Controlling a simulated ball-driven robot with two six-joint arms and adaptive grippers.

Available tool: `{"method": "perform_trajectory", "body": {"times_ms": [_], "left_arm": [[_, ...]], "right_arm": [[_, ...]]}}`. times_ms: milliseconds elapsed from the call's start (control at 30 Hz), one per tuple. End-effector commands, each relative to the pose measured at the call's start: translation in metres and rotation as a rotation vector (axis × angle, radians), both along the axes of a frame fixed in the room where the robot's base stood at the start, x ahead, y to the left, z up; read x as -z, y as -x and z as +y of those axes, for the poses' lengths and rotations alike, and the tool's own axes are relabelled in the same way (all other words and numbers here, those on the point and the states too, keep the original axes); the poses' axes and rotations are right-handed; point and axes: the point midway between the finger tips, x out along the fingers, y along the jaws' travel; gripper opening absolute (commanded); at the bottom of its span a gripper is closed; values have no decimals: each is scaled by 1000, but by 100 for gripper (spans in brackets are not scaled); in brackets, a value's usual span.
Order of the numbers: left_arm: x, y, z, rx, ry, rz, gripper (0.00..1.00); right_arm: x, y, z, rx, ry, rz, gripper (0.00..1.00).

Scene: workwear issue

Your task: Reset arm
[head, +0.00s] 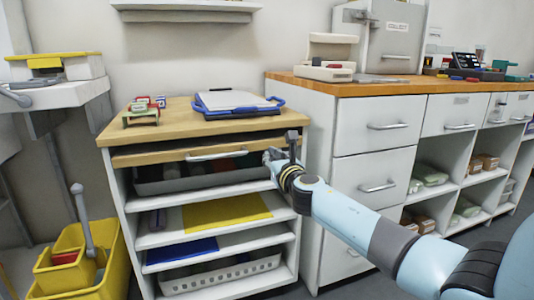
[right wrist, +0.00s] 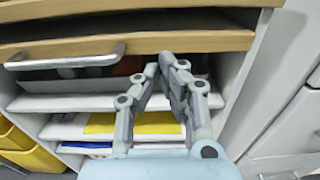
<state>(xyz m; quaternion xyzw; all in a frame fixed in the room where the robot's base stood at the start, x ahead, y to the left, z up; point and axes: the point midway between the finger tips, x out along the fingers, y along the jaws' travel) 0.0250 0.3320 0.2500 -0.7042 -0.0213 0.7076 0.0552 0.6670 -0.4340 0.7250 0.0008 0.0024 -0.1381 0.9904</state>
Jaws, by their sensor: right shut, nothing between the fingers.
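My right gripper (head: 281,149) is shut and empty. It is at the front right of the wooden-topped shelf unit (head: 180,112), near the right end of a wooden drawer front (head: 262,150) with a pale bar handle (head: 216,155). In the right wrist view the gripper (right wrist: 174,61) has its fingertips close together, just below the drawer front (right wrist: 190,42) in the picture. The handle (right wrist: 65,57) lies to its left, apart from the fingers. I cannot tell whether the fingertips touch the wood. My left gripper is not in view.
Below the drawer front are a grey bin (head: 160,187), yellow and blue sheets and a white basket (head: 222,272). White drawer cabinets (head: 375,123) stand close on the right. A yellow mop bucket (head: 115,262) stands at left.

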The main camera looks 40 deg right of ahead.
Motion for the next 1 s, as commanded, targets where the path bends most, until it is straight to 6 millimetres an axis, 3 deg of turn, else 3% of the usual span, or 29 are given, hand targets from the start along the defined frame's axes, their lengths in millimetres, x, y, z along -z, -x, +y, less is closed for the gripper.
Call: {"method": "perform_trajectory", "body": {"times_ms": [400,733,833,933,1000], "left_arm": [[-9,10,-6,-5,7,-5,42],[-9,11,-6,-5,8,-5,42],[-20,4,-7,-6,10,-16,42],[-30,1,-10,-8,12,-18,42],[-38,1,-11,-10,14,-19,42]], "right_arm": [[0,67,19,0,-1,2,0],[1,76,22,1,-1,4,0],[7,88,25,2,-12,30,0],[44,111,26,20,-60,116,0],[87,137,27,47,-152,200,0]]}}
